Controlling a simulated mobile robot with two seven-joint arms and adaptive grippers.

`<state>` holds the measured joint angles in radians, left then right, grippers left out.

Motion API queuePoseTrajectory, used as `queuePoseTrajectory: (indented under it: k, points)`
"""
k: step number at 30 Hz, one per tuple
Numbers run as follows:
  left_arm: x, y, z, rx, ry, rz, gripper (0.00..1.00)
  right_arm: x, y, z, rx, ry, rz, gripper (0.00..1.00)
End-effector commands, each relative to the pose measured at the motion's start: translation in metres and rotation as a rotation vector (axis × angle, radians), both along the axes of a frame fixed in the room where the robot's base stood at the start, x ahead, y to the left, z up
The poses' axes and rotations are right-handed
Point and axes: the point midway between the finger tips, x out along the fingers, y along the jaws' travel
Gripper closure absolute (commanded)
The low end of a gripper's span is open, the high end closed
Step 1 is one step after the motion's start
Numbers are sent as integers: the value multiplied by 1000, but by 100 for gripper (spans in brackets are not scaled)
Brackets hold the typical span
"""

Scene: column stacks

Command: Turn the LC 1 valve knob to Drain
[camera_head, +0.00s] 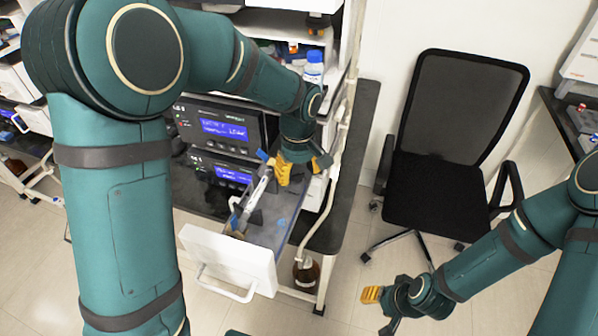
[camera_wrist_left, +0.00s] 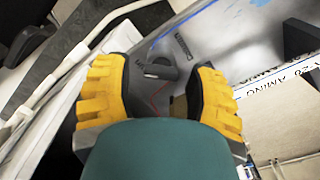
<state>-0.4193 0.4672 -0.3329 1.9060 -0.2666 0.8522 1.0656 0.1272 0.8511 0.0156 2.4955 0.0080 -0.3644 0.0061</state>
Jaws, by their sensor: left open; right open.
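In the left wrist view a dark grey knob (camera_wrist_left: 158,71) with a small pale mark sits on a grey-blue panel (camera_wrist_left: 215,40). I take it for the valve knob; its lettering is too small to read, so I cannot tell its setting. My left gripper (camera_wrist_left: 163,88) is open, with its yellow fingers on either side of the knob's near side; contact cannot be told. In the head view my left gripper (camera_head: 290,170) is over the bench unit and hides the knob. My right gripper (camera_head: 378,310) is open and empty over the floor at the lower right.
Two instruments with blue displays, an upper one (camera_head: 225,130) and a lower one (camera_head: 232,175), stand left of my left gripper. A white drawer front (camera_head: 228,262) juts out below. A blue-capped bottle (camera_head: 313,68) stands behind. A black chair (camera_head: 440,180) is at the right.

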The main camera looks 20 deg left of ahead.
Motion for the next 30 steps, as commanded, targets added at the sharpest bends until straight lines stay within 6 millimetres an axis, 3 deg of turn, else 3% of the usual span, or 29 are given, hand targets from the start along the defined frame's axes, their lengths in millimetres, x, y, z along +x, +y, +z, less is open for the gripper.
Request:
queuePoseTrajectory:
  k: [15, 30]
  points:
    - [1, -1, 68, -1, -4, 0, 34, 0, 0, 0, 0, 0, 0, 53]
    - [1, -1, 76, -1, -2, -1, 34, 0, 0, 0, 0, 0, 0, 53]
